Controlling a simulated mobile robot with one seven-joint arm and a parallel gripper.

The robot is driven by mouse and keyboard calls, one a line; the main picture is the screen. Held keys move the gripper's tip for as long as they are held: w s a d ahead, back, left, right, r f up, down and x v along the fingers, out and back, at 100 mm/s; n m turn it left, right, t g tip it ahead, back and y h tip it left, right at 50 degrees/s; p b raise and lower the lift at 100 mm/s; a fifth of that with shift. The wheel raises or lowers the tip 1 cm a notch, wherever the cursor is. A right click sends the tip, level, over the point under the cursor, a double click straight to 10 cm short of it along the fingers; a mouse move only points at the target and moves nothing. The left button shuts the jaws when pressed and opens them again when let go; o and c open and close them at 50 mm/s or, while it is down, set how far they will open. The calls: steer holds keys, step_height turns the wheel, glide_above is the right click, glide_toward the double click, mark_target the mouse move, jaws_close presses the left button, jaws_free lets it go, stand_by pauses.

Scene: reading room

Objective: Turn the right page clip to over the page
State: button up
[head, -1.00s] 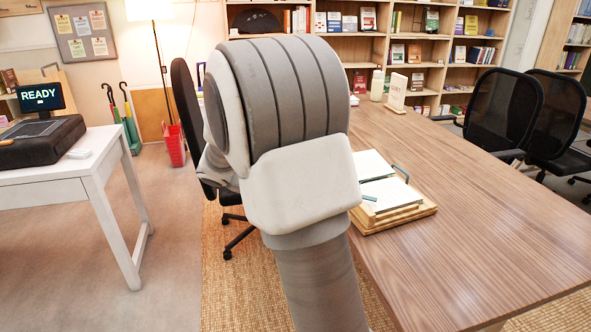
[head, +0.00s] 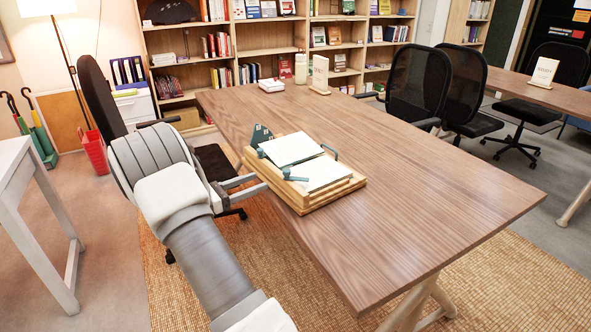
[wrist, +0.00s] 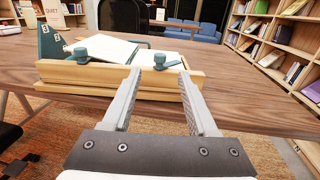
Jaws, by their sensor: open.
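An open book with white pages (head: 291,149) lies on a wooden stand (head: 333,197) at the near left part of the table, and the stand's front wall (wrist: 110,77) faces me in the wrist view. The right page clip (wrist: 160,59) is a teal knob with a short arm pointing right along the front rail; it also shows in the head view (head: 287,174). Whether its arm touches the page is unclear.
A teal wedge with markings (wrist: 51,42) stands left of the book. A dark curved handle (head: 330,152) shows at the stand's far side. The wooden table (head: 440,190) is clear to the right.

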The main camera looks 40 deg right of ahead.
steer(key=d+b, duration=0.1)
steer(key=d, duration=0.3)
steer(key=s+d+b, duration=0.1)
steer(key=d, duration=0.4)
steer(key=s+d+b, duration=0.1)
steer(key=d, duration=0.4)
steer(key=shift+s, duration=0.2)
jaws_close()
